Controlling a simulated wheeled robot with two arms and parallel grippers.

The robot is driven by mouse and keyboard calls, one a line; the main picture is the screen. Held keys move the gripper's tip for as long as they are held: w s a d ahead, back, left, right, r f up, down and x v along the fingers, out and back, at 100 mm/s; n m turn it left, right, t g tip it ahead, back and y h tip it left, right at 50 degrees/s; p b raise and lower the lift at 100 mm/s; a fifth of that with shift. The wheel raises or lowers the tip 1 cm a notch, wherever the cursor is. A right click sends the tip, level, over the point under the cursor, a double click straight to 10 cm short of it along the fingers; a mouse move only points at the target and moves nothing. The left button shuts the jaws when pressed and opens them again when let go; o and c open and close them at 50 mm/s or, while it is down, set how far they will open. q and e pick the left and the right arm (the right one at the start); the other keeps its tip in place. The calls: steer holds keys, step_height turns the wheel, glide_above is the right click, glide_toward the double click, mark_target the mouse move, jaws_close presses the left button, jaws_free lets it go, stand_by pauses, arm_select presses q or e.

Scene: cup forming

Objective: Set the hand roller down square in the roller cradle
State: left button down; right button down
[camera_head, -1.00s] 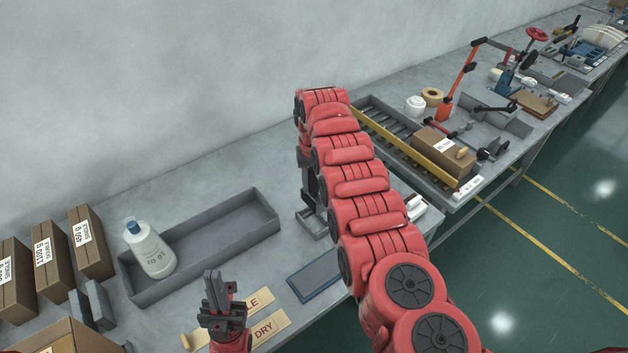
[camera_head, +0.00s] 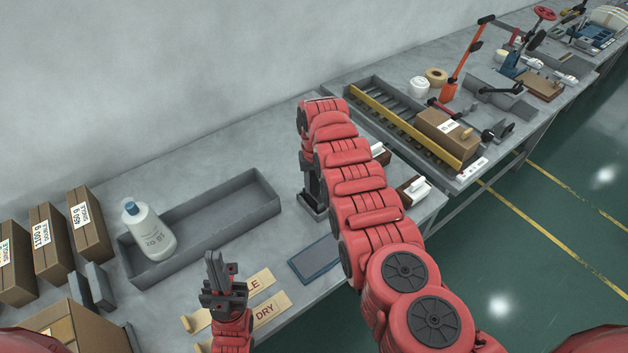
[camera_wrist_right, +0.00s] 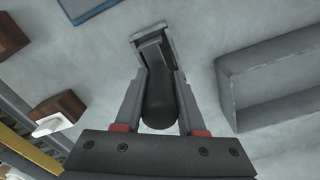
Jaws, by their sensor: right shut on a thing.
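My right gripper (camera_wrist_right: 160,112) is shut on the hand roller (camera_wrist_right: 160,100), whose dark rounded part shows between the two fingers in the right wrist view. A grey open-sided frame (camera_wrist_right: 150,38) shows just beyond the fingertips; I cannot tell how much of it is roller and how much is cradle. In the head view a dark base (camera_head: 312,208) shows under the right wrist, and my red right arm hides most of the roller. Whether the roller touches the cradle or sits square is not clear. My left gripper (camera_head: 214,264) is empty and looks shut, low at the left.
A long grey tray (camera_head: 262,177) with a white bottle (camera_head: 150,232) lies left of the right arm. A blue-grey mat (camera_head: 316,260) lies near the front edge. Brown blocks with white tops (camera_head: 414,191) stand right of the arm. A roller conveyor (camera_head: 400,128) carries a carton (camera_head: 445,138).

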mark_target(315, 172)
steer(key=shift+f, duration=0.3)
stand_by(0.4)
steer(key=shift+c, duration=2.1)
jaws_free()
step_height(315, 172, up, 9)
steer(key=p, duration=0.7)
steer(key=shift+f, duration=0.15)
step_height(315, 172, up, 4)
steer(key=shift+p, duration=0.75)
steer(key=shift+s+r, duration=0.1)
steer(key=shift+r, duration=2.25)
steer(key=shift+f, duration=0.1)
